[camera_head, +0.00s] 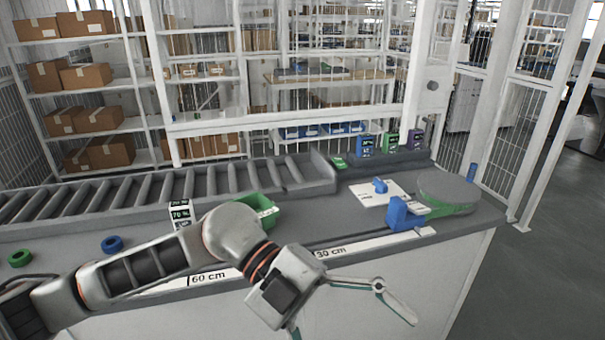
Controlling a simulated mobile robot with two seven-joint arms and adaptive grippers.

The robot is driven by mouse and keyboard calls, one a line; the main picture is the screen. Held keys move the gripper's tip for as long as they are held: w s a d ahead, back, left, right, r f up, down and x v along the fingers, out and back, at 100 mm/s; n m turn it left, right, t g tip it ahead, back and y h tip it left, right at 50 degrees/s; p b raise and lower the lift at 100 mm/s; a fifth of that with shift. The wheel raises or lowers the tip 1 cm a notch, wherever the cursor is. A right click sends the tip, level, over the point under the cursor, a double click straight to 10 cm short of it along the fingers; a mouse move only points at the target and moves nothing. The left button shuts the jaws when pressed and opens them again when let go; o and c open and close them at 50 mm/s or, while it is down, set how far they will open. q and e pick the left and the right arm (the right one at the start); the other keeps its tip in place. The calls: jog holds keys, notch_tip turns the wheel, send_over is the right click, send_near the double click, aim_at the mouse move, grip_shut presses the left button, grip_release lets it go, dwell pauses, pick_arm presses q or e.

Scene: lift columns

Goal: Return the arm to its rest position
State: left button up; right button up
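My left arm comes in from the left and reaches across the front of the grey workbench (480,217). Its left gripper (355,327) hangs in front of the bench's front edge, near the "30 cm" mark. The fingers are spread wide apart, and I see nothing between them. One finger points right, and the other points down and is cut by the picture's bottom edge. My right gripper does not show.
A green bin (262,210) stands behind my arm, partly hidden. A roller conveyor (150,195) runs along the back. A blue ring (112,244) and green ring (20,258) lie left. A blue block (405,212) and round turntable (447,188) stand right. The right floor is clear.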

pick_arm(q)
jog(key=w+d+r+n+t+h, duration=0.2)
jog(key=w+r+n+t+h, duration=0.4)
jog(key=h, duration=0.5)
jog(key=w+a+f+n+t+y, duration=0.8)
jog(key=w+a+f+n+t, duration=0.45)
jog(key=n+t, duration=0.55)
jog(key=s+a+f+n+g+y, duration=0.1)
jog(key=s+a+f+n+y, duration=0.25)
jog(key=f, duration=0.65)
jog(key=s+a+f+n+y, duration=0.1)
jog(key=a+f+n+y, duration=0.1)
jog(key=a+f+y, duration=0.6)
jog(key=s+a+f+g, duration=0.2)
jog(key=s+a+f, duration=0.1)
jog(key=s+f, duration=0.3)
jog(key=s+a+f+n+g, duration=0.1)
jog(key=s+a+f+g, duration=0.1)
jog(key=s+f, duration=0.4)
notch_tip(320, 180, down, 4)
jog(key=shift+s+a+r, duration=0.2)
jog(key=shift+a+r, duration=0.05)
jog(key=shift+a, duration=0.6)
